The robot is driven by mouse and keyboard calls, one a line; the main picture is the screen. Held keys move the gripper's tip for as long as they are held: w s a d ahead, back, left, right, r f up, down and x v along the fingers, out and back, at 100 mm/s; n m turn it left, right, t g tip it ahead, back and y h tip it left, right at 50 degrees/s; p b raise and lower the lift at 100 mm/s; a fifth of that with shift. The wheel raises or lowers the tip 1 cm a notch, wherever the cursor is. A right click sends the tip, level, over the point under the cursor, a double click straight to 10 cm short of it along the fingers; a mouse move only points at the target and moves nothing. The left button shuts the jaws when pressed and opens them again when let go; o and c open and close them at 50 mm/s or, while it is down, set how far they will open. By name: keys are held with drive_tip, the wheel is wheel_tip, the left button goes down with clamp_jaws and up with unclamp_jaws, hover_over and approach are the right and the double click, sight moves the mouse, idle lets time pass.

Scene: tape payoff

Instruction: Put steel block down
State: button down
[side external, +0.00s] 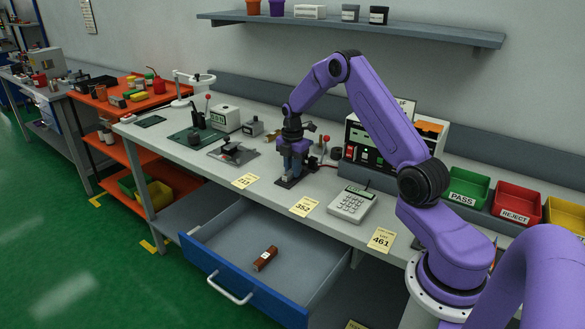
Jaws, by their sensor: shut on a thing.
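My gripper (292,168) points down over the middle of the bench, behind the yellow tags. It is shut on a small grey block, taken as the steel block, which is largely hidden between the fingers. A dark flat patch or plate (286,184) lies on the bench just under the fingertips. I cannot tell whether the block touches it.
A blue-fronted drawer (245,290) stands open below, holding a brown block (265,258). Yellow tags (305,207) and a calculator-like device (350,204) lie nearby. A fixture (233,151) stands left, a powered box (366,148) behind right, and PASS (466,187) and REJECT (515,202) bins right.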

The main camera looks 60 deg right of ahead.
drive_tip(key=c, duration=1)
unclamp_jaws()
wheel_tip(320, 180, up, 11)
drive_tip(key=s+a+r+m, duration=0.1)
drive_tip(key=s+a+r, duration=0.15)
drive_tip(key=a, duration=0.75)
drive_tip(key=s+a+r+m, duration=0.15)
drive_tip(key=s+a, duration=0.25)
drive_tip(key=a, duration=0.5)
drive_tip(key=s+a+r+m, duration=0.1)
drive_tip(key=s+a, duration=0.5)
drive_tip(key=s, duration=0.3)
drive_tip(key=s+a+r, duration=0.1)
drive_tip(key=s+a, duration=0.4)
drive_tip(key=s, duration=0.4)
drive_tip(key=shift+m, duration=0.95)
drive_tip(key=s, duration=0.4)
drive_tip(key=s+f, duration=0.1)
drive_tip(key=s, duration=0.3)
drive_tip(key=s+d+f, duration=0.1)
drive_tip(key=s, duration=0.3)
drive_tip(key=shift+s+d, duration=0.1)
